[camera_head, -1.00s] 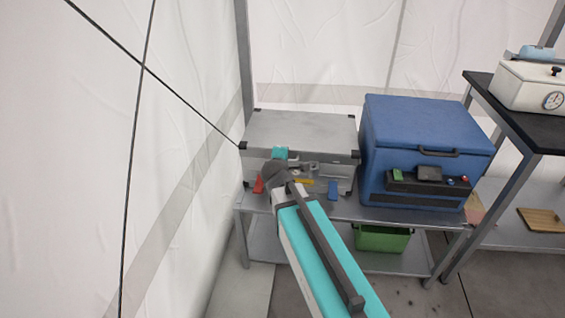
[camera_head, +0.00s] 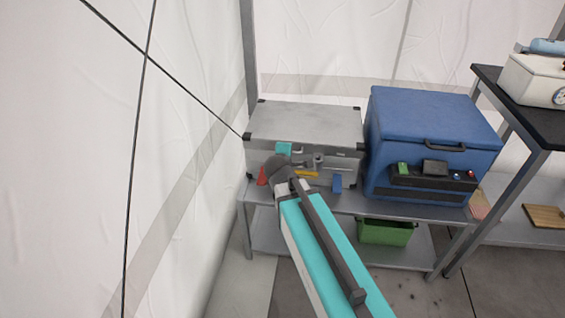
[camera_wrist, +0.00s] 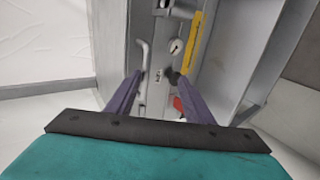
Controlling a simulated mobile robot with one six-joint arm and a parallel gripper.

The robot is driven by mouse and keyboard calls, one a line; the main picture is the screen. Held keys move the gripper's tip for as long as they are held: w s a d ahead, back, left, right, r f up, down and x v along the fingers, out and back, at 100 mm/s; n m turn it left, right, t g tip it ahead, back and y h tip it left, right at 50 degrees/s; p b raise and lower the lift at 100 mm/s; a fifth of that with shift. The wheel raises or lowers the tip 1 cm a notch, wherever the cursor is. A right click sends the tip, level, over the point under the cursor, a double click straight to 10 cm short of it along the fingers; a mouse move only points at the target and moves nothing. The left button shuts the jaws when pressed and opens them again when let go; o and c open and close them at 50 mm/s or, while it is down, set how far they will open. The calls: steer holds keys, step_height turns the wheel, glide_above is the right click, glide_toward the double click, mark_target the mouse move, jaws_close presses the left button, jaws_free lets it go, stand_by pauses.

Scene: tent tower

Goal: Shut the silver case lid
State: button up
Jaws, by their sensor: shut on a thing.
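The silver case (camera_head: 342,172) stands on the left of the grey metal table. Its lid (camera_head: 305,122) lies flat and level on top, with dark corners, and no clear gap shows at the front. My gripper (camera_head: 285,152) is at the left part of the case front, just under the lid's front edge. In the wrist view my gripper's two fingers (camera_wrist: 158,75) reach the case front, with a pale handle (camera_wrist: 143,62) and a round latch or lock (camera_wrist: 176,46) close by. The gripper is shut on the lid; the exact grip point is partly hidden.
A blue cooler box (camera_head: 425,120) stands close to the right of the case. A red piece (camera_head: 262,177), a yellow piece (camera_head: 306,173) and a blue piece (camera_head: 337,183) sit at the case front. A green bin (camera_head: 385,232) is on the lower shelf. The tent wall (camera_head: 190,110) is at the left.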

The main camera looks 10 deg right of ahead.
steer(key=p+v, duration=0.3)
steer(key=v, duration=0.1)
steer(key=shift+s+r, duration=0.15)
steer(key=shift+s, duration=0.05)
steer(key=shift+c, duration=0.2)
steer(key=shift+r+p, duration=0.1)
steer(key=shift+p, duration=0.45)
steer(key=p, duration=0.3)
steer(key=shift+r, duration=0.2)
steer(key=p, duration=0.3)
steer(key=shift+s+r+p, duration=0.1)
steer(key=shift+r+p, duration=0.1)
steer(key=shift+p, duration=0.2)
steer(key=p+v, duration=0.2)
steer(key=p, duration=0.7)
steer(key=shift+s+a+f, duration=0.15)
steer(key=p+v, duration=0.5)
steer(key=p, duration=0.2)
steer(key=shift+s, duration=0.1)
